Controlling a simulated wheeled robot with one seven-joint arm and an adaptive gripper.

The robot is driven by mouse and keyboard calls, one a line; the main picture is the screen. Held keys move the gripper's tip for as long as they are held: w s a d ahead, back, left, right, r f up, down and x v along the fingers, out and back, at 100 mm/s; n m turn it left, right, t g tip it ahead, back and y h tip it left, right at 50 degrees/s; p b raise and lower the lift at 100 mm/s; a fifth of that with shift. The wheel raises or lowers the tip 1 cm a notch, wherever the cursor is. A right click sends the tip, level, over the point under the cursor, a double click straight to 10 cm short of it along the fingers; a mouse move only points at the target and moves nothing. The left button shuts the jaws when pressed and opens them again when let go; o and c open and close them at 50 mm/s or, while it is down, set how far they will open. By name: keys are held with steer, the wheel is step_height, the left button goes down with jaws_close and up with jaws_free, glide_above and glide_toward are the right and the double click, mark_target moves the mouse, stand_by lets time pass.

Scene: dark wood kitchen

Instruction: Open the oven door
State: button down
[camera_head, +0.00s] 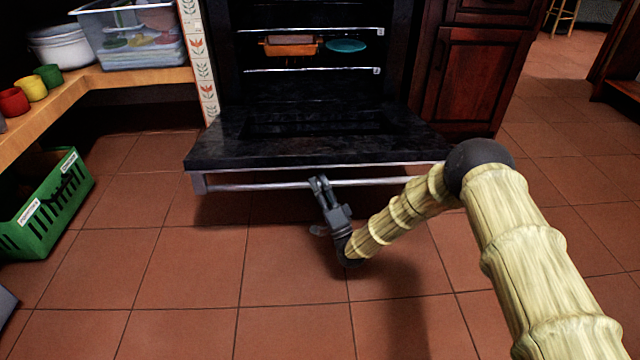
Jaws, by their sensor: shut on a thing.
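The oven door (290,144) is black and hangs folded down, close to level, in front of the open oven. Its metal handle bar (258,187) runs along the front edge, facing me. My gripper (319,183) is shut on the handle near its middle, reaching up to it from below and in front. The fingertips hide a short stretch of the bar. Inside the oven cavity (310,85), an orange-brown dish (290,46) and a teal plate (345,46) rest on a wire rack.
A green crate (50,205) stands on the tiled floor at left, below a wooden shelf (60,98) with cups and a clear bin (130,35). A dark wood cabinet (472,75) is right of the oven. Floor in front of the door is clear.

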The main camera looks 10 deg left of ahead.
steer(key=c, duration=1.4)
jaws_free()
steer(key=shift+s+a, duration=0.15)
steer(key=shift+a, duration=0.25)
steer(key=shift+o, duration=0.4)
steer(key=shift+d, duration=0.35)
